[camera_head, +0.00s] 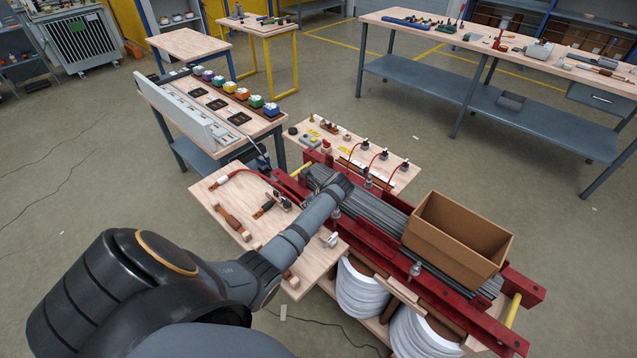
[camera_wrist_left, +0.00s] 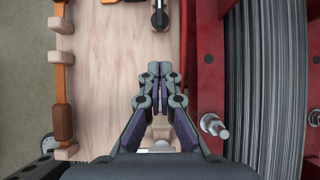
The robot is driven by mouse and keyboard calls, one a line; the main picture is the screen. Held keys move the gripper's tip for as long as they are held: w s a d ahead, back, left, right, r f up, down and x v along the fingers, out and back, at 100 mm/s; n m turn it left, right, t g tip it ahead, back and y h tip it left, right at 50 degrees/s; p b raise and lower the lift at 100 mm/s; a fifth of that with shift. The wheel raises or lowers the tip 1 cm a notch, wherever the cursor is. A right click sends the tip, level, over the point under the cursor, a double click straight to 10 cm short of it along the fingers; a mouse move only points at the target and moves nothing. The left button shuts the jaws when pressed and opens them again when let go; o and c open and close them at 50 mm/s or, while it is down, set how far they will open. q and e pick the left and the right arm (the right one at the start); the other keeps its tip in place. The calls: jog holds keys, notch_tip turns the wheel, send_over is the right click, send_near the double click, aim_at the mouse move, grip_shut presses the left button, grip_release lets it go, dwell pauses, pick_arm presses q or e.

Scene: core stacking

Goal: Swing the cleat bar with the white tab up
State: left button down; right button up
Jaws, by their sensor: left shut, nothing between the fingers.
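I cannot tell for certain which piece is the cleat bar. A small whitish piece (camera_head: 332,240) lies at the right edge of the near wooden board, beside the red frame; it may be the white tab. In the left wrist view a pale piece (camera_wrist_left: 161,145) shows under my left gripper, partly hidden by its fingers. My left gripper (camera_wrist_left: 160,72) is shut and empty above the board, alongside the red beam (camera_wrist_left: 210,60). In the head view my left arm crosses the board, and its fingertips are hard to make out. My right gripper is not in view.
The red frame (camera_head: 375,240) holds a stack of grey sheets (camera_head: 375,212). A cardboard box (camera_head: 460,238) sits on it. A silver bolt (camera_wrist_left: 213,126) stands on the beam near my gripper. White coils (camera_head: 360,292) hang below.

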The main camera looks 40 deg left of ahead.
pick_arm(q)
jog(key=shift+a, duration=0.1)
jog(key=shift+w+a+f, duration=0.1)
jog(key=shift+a+f, duration=0.2)
jog(key=shift+a, duration=0.6)
jog(key=c, duration=1.6)
grip_release()
jog(key=shift+o, duration=0.2)
jog(key=v, duration=1.2)
